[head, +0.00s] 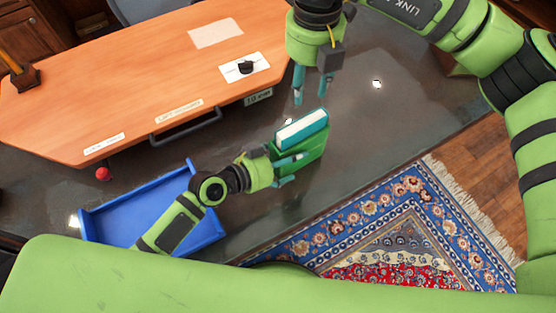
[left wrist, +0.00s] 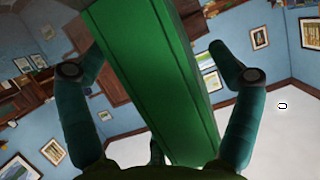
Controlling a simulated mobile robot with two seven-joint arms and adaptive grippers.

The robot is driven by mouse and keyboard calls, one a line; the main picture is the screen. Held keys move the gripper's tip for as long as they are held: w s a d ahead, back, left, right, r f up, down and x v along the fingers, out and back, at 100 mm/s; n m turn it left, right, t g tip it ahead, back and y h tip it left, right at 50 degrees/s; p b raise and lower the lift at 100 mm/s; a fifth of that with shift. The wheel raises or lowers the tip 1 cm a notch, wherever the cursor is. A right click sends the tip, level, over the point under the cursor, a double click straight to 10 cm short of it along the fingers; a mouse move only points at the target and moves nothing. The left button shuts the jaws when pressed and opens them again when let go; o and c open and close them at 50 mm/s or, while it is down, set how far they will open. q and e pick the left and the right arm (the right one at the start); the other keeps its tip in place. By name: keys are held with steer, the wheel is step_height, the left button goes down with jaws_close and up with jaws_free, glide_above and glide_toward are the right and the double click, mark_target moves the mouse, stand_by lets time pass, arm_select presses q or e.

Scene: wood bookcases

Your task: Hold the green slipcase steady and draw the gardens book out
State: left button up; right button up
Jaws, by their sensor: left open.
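The green slipcase (head: 312,153) stands on the dark glossy surface, with a teal book (head: 302,130) in it, its pale page edge facing up. I cannot read a title on the book. My left gripper (head: 294,170) is open at the slipcase's lower left side. In the left wrist view the slipcase (left wrist: 150,75) lies between the two spread fingers, with gaps visible on both sides. My right gripper (head: 311,97) is open and empty, just above the book in the picture, fingers pointing down toward it.
A blue tray (head: 88,222) lies left of the slipcase, partly behind my left arm. An orange wooden board (head: 130,85) with labels and a dark handle (head: 186,130) fills the upper left. A small red ball (head: 103,174) sits by its edge. The dark surface right of the slipcase is clear.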

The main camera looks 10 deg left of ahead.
mark_target(301, 120)
arm_select(q)
steer(key=shift+w+d, duration=0.1)
steer(key=shift+d, duration=0.05)
steer(key=c, duration=1.3)
steer(key=shift+c, duration=0.2)
arm_select(e)
steer(key=o, duration=0.6)
arm_select(q)
steer(key=shift+f, duration=0.1)
steer(key=shift+c, duration=0.2)
arm_select(e)
steer(key=f+m, duration=0.3)
steer(key=f, duration=0.1)
steer(key=f+m, duration=0.3)
steer(key=f, duration=0.1)
steer(key=f+m, duration=0.3)
steer(key=f, duration=0.1)
steer(key=shift+w+a+f+m, duration=0.2)
steer(key=shift+w+f+m, duration=0.1)
steer(key=shift+f+m, duration=0.1)
